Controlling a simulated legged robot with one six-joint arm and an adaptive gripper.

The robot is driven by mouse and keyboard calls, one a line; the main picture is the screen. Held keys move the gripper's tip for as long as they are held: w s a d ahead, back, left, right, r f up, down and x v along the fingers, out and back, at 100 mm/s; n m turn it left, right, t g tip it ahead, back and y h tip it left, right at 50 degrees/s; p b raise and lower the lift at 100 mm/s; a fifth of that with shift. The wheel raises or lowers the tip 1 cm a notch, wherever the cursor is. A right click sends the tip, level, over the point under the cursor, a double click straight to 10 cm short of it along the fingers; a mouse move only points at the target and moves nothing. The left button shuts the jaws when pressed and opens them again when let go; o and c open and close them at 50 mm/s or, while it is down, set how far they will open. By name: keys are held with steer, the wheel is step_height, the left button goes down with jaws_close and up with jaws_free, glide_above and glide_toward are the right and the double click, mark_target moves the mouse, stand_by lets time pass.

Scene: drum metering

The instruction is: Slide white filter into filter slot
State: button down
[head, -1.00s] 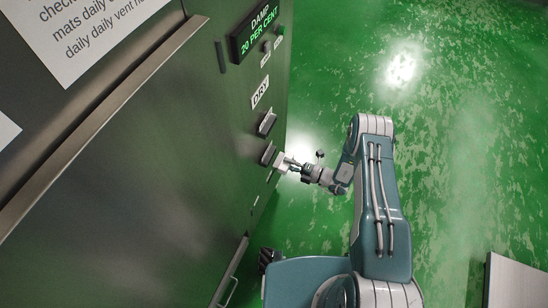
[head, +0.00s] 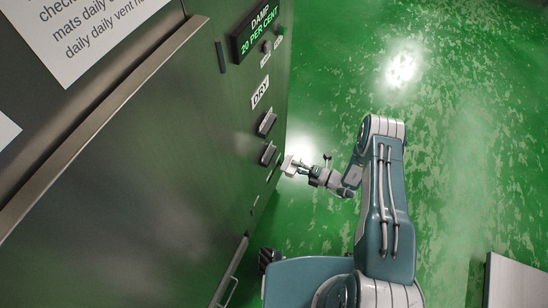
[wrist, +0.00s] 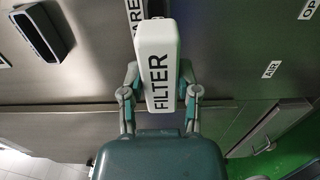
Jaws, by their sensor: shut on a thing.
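The white filter (wrist: 158,65), a rounded block marked FILTER, is in my gripper (wrist: 158,84), whose two fingers press its sides in the wrist view. In the head view the filter (head: 289,165) is at the end of my gripper (head: 301,167), just right of the cabinet's face and apart from it. Two dark, rimmed fittings stand on the panel there, the upper one (head: 267,123) and the lower one (head: 268,153), the lower nearer the filter. In the wrist view a dark rimmed opening (wrist: 42,32) is left of the filter. The filter hides the panel behind it; I cannot tell which fitting is the filter slot.
The large metal cabinet (head: 130,160) fills the left of the head view, with a display (head: 256,32) reading DAMP 20 PER CENT and a DRY label (head: 260,92). A handle (head: 230,291) is low on it. The green floor (head: 470,150) to the right is open.

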steer(key=shift+s+d, duration=0.25)
steer(key=shift+d, duration=0.4)
step_height(320, 180, up, 18)
steer(key=shift+s+d, duration=0.15)
steer(key=shift+d, duration=0.3)
steer(key=shift+a, duration=0.1)
glide_above(287, 162)
stand_by(0.5)
steer(key=shift+x, duration=1.45)
stand_by(1.6)
